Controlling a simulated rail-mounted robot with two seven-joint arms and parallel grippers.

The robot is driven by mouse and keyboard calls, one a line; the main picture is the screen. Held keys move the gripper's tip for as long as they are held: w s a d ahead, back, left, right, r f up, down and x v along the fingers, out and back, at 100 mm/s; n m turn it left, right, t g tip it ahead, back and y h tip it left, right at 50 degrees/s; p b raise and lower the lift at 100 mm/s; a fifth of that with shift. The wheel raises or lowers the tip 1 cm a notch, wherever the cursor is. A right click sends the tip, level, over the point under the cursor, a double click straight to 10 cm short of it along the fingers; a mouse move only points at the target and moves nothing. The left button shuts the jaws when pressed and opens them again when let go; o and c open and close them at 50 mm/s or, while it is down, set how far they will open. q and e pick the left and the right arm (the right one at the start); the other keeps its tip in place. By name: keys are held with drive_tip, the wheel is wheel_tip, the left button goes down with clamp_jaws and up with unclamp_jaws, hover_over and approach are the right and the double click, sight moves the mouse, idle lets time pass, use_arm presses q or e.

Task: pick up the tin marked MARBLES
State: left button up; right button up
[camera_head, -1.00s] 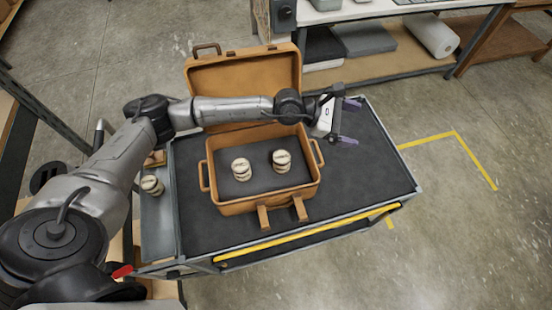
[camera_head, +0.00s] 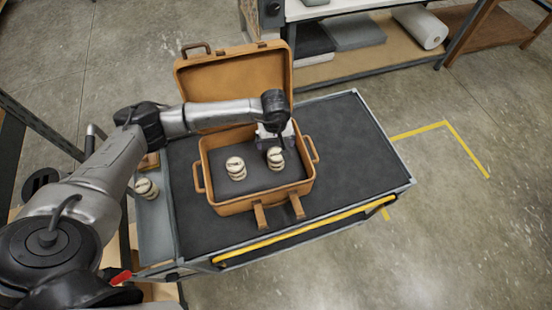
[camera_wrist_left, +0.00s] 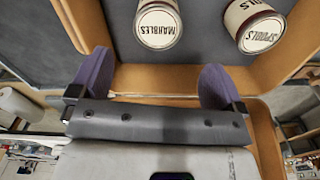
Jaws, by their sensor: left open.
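The tin marked MARBLES (camera_wrist_left: 158,27) is pale with a dark red band, and its label is upside down in the left wrist view. It appears to be the right-hand tin (camera_head: 275,158) in the open tan suitcase (camera_head: 237,208) in the head view. My left gripper (camera_head: 272,138) is at the suitcase's far right part, close behind this tin and partly hidden by my wrist. In the left wrist view its purple fingers (camera_wrist_left: 155,75) are spread and empty, with the MARBLES tin ahead of the gap between them.
A tin marked SPOOLS (camera_wrist_left: 257,25) stands beside it, the left one (camera_head: 236,167) in the suitcase. Another tin (camera_head: 146,188) stands on the cart's left side tray. The suitcase's raised lid (camera_head: 230,82) is behind. The dark cart top (camera_head: 355,150) is clear on the right.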

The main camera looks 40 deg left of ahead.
sight(276, 155)
use_arm(q)
drive_tip(key=shift+d+f+p, duration=0.15)
drive_tip(key=shift+f+p, duration=0.5)
drive_tip(key=shift+f, duration=4.9)
drive_tip(key=shift+c, duration=0.3)
drive_tip(key=c, duration=1.1)
drive_tip(key=shift+r, duration=0.1)
drive_tip(key=shift+c, duration=0.2)
